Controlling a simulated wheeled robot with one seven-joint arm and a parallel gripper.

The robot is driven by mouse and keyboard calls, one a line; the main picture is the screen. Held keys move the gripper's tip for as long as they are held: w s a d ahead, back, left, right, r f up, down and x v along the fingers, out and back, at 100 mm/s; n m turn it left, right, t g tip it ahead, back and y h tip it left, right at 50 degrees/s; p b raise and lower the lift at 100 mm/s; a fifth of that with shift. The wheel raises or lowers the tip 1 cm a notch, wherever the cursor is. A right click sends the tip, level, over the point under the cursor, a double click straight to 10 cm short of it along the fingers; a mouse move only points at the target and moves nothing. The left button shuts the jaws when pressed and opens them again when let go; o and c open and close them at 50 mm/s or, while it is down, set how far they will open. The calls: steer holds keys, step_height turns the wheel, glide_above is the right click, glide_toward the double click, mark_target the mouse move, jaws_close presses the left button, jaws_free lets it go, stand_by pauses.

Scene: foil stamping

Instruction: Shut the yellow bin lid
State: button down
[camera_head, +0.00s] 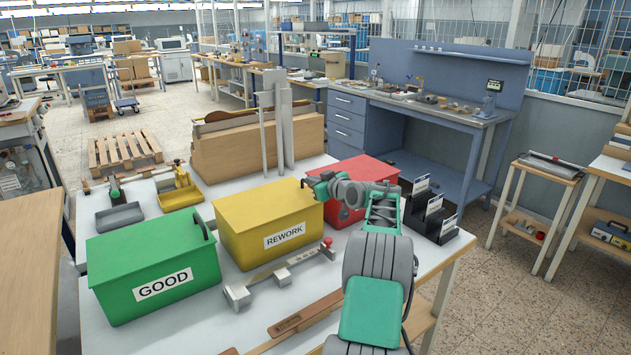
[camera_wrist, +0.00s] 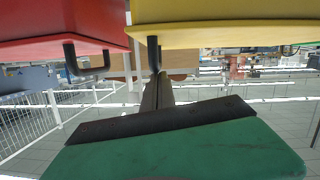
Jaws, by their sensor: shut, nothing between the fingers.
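The yellow bin (camera_head: 243,237) labelled REWORK stands on the white table between the green and red bins. Its yellow lid (camera_head: 265,203) lies flat over the top and looks shut; a small gap cannot be ruled out. My gripper (camera_head: 304,183) is shut and empty at the lid's right edge, near its back corner. In the wrist view, which looks upside down, the yellow bin (camera_wrist: 220,30) is at upper right with a dark handle (camera_wrist: 154,55). The finger tips (camera_wrist: 156,80) are close to that handle; whether they touch it is unclear.
The green GOOD bin (camera_head: 150,265) is at left, and the red bin (camera_head: 357,170) is close behind my gripper. A metal-and-wood tool (camera_head: 280,275) lies in front of the yellow bin. A black card holder (camera_head: 435,215) stands at right. Tall grey posts (camera_head: 278,125) rise behind.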

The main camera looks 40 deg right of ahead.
steer(key=shift+f, duration=0.6)
steer(key=r, duration=0.5)
steer(key=shift+s+a, duration=0.2)
steer(key=shift+a, duration=0.15)
steer(key=b+v, duration=0.2)
steer(key=v, duration=0.8)
steer(key=w+a+g+y+p, duration=0.1)
steer(key=w+a+g, duration=0.15)
steer(key=a, duration=0.65)
steer(key=w+a+g+y+p, duration=0.1)
steer(key=w+a+p, duration=0.15)
steer(key=a, duration=0.55)
steer(key=s+a+f+g+y, duration=0.1)
steer(key=s+a+f+g, duration=0.15)
steer(key=a, duration=1.15)
steer(key=s+a+f+g+p, duration=0.1)
steer(key=s+a+f+g, duration=0.2)
steer(key=s+a, duration=0.5)
steer(key=s+a+f+g+p, duration=0.1)
steer(key=s+a+f, duration=0.5)
steer(key=s, duration=0.9)
steer(key=a+g, duration=0.1)
steer(key=a, duration=0.2)
steer(key=shift+s+a+g+p, duration=0.25)
steer(key=shift+s+g+p, duration=0.05)
steer(key=shift+s+g, duration=0.1)
steer(key=shift+w, duration=0.1)
